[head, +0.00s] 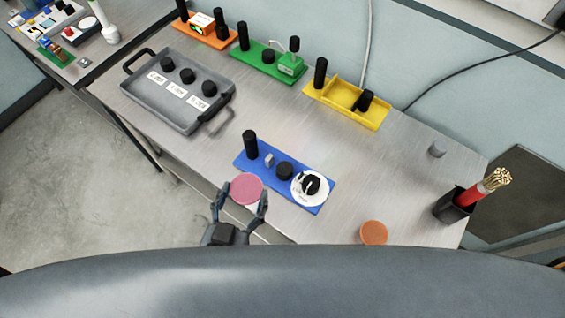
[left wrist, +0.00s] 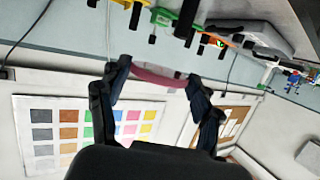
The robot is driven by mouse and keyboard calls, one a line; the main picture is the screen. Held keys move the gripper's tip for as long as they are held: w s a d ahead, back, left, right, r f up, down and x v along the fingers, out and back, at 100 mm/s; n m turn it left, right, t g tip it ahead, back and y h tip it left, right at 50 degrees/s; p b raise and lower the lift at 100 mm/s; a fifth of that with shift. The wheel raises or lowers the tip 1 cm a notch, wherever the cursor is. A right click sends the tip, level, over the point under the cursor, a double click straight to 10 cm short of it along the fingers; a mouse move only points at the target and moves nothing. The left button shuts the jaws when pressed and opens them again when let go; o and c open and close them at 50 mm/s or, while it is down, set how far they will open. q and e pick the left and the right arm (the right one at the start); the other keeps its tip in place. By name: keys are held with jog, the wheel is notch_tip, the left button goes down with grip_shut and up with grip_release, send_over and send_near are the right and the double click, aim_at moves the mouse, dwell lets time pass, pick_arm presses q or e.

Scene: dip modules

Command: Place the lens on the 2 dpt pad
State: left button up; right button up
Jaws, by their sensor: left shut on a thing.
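The lens is a pink disc (head: 247,188) in the head view, near the table's front edge. My left gripper (head: 242,194) is shut on it, one finger on each side of its rim. The left wrist view shows the pink disc (left wrist: 160,77) edge-on between the fingers (left wrist: 158,80). The label print is too small to read surely. My right gripper is not in view.
A blue module (head: 270,172) with a black post and a white dial (head: 310,188) lies just beyond the lens. Orange, green and yellow modules (head: 345,102) line the back. An orange disc (head: 373,232) and a black holder (head: 453,207) are at the right. Bare table separates tray and blue module.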

aim_at(281, 175)
pick_arm(q)
jog(key=shift+s+d, duration=0.2)
jog(key=shift+s, duration=0.05)
jog(key=shift+w, duration=0.1)
jog(key=w+d+f+b, duration=0.2)
jog(key=w+f, duration=0.1)
jog(key=w+d+f+b, duration=0.2)
jog(key=w+f+b, duration=0.1)
jog(key=w, duration=0.1)
jog(key=w+d+f+b, duration=0.3)
jog(key=w, duration=0.1)
jog(key=shift+f, duration=0.1)
jog(key=shift+w+d+f, duration=0.1)
jog(key=shift+w+f, duration=0.05)
jog(key=shift+f, duration=0.05)
jog(key=shift+w+d+f+b, duration=0.15)
jog(key=shift+f+b, duration=1.3)
jog(key=shift+b, duration=0.15)
